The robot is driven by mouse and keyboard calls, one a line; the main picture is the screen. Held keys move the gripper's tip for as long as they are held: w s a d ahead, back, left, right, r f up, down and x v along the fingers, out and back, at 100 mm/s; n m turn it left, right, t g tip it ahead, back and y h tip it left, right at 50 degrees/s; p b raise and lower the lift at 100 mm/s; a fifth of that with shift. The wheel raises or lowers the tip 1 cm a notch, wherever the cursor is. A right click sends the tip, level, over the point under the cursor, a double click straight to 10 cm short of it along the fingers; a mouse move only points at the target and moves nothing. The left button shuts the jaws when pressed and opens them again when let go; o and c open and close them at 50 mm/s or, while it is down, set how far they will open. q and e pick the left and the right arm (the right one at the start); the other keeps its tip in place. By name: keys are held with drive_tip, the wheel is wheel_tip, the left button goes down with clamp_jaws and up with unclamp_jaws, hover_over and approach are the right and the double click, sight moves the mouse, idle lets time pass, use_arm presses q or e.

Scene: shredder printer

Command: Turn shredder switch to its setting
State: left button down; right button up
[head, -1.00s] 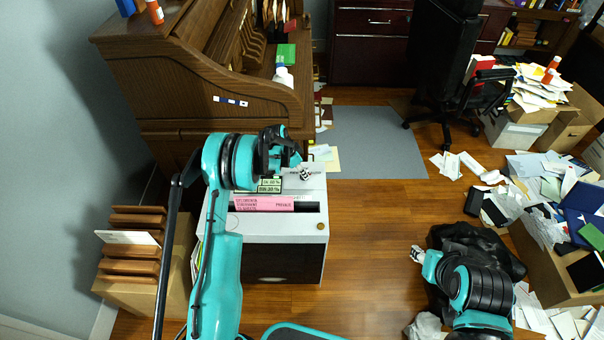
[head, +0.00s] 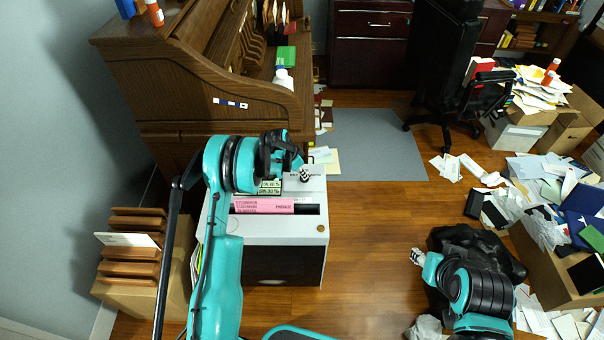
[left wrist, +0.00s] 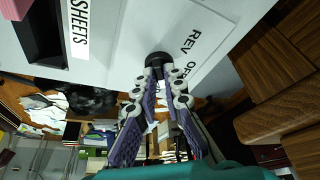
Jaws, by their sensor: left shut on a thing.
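The shredder (head: 285,232) is a white box with a dark front, standing beside the wooden desk. Its switch (left wrist: 158,59) is a small round black knob on the top panel, with REV and OFF printed beside it in the left wrist view. My left gripper (head: 304,175) is over the back right of the shredder's top. In the left wrist view, its fingertips (left wrist: 162,76) are closed on the knob, one on each side. The knob's pointer is not readable. My right gripper (head: 417,256) is low at the right, away from the shredder; its finger opening is unclear.
A pink sheet (head: 262,205) lies at the shredder's dark slot. The roll-top desk (head: 215,100) stands behind it. A box with wooden slats (head: 132,260) is at its left. A black bag (head: 500,255) and paper piles lie right. The floor between is clear.

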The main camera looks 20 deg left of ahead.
use_arm(q)
drive_tip(key=n, duration=0.2)
drive_tip(key=n+y, duration=0.1)
drive_tip(key=n, duration=0.1)
drive_tip(key=n+t+y+b, duration=0.1)
drive_tip(key=shift+s+d+n, duration=0.1)
drive_tip(key=shift+d+n, duration=0.25)
drive_tip(key=shift+n, duration=0.05)
drive_tip(key=n, duration=0.2)
drive_tip(key=n+y, duration=0.1)
drive_tip(key=n, duration=0.1)
drive_tip(key=n+y+b, duration=0.1)
drive_tip(key=n, duration=0.1)
drive_tip(key=shift+d, duration=0.25)
drive_tip(key=n+g+y, duration=0.1)
drive_tip(key=n, duration=0.2)
drive_tip(key=n+y, duration=0.1)
drive_tip(key=n, duration=0.1)
drive_tip(key=shift+w+d+n+g, duration=0.2)
drive_tip(key=shift+n+g, duration=0.2)
drive_tip(key=n+g, duration=0.1)
drive_tip(key=n, duration=0.1)
drive_tip(key=n+y, duration=0.1)
drive_tip(key=n, duration=0.2)
drive_tip(key=shift+w+d+g, duration=0.1)
drive_tip(key=shift+w+g, duration=0.1)
drive_tip(key=shift+g, duration=0.2)
drive_tip(key=shift+n, duration=0.3)
drive_tip(key=c, duration=1.6)
unclamp_jaws()
